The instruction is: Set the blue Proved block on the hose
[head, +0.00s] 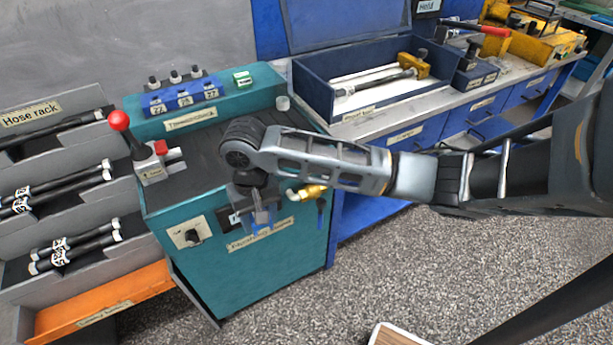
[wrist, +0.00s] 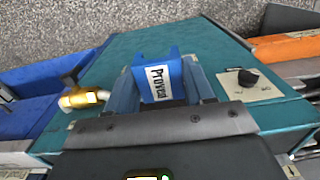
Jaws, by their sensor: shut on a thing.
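My gripper (head: 262,218) hangs in front of the teal bench's front face, beside the brass fitting. It is shut on the blue Proved block (wrist: 157,82), whose white label reads "Proved" in the wrist view. The block sits between the two fingers; only a bit of its blue shows in the head view. Several black hoses (head: 72,247) with white ends and tags lie in the hose rack at the left. A dark, hose-like rod (head: 375,83) lies in the open blue box at the back, near a yellow part. Which hose the task means cannot be told.
Open floor lies at the lower right.

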